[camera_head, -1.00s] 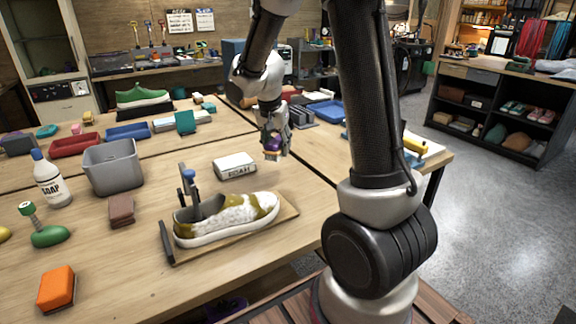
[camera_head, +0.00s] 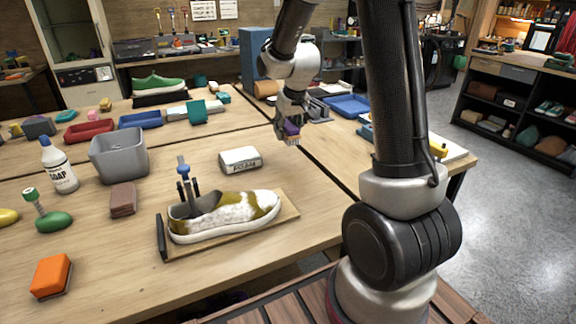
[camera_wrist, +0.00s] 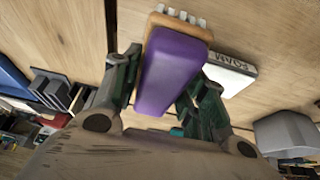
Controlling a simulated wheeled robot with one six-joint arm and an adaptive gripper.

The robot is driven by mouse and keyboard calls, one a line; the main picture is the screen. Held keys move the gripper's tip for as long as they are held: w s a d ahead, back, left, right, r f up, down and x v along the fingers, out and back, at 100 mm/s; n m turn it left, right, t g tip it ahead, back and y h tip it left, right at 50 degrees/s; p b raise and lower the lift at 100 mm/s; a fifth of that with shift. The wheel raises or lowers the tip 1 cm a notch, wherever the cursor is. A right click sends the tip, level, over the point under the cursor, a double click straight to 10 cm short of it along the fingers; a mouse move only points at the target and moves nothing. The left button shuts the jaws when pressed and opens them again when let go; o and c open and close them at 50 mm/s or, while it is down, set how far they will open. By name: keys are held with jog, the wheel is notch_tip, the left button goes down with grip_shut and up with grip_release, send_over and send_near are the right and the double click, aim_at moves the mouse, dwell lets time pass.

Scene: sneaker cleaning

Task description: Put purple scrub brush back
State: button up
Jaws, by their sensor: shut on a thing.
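The purple scrub brush (camera_wrist: 172,70) has a purple block body with a tan base and pale bristles at its far end in the wrist view. My gripper (camera_wrist: 160,85) is shut on it, a finger on each side. In the head view the brush (camera_head: 292,129) hangs below my gripper (camera_head: 290,120), apparently above the table, near the seam at the right of the white block. The gripper hides part of the brush there.
A white lettered block (camera_head: 240,159) and a stained sneaker (camera_head: 225,216) on a board lie in front. A grey bin (camera_head: 119,156), soap bottle (camera_head: 59,166) and brown block (camera_head: 123,199) are at left. A blue tray (camera_head: 347,105) and dark slotted rack (camera_wrist: 52,90) stand beyond.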

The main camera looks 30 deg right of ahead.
aim_at(285, 163)
notch_tip(285, 163, down, 10)
dwell(0.5)
jog(key=shift+f, duration=0.2)
jog(key=o, duration=1.1)
jog(key=shift+r, duration=0.1)
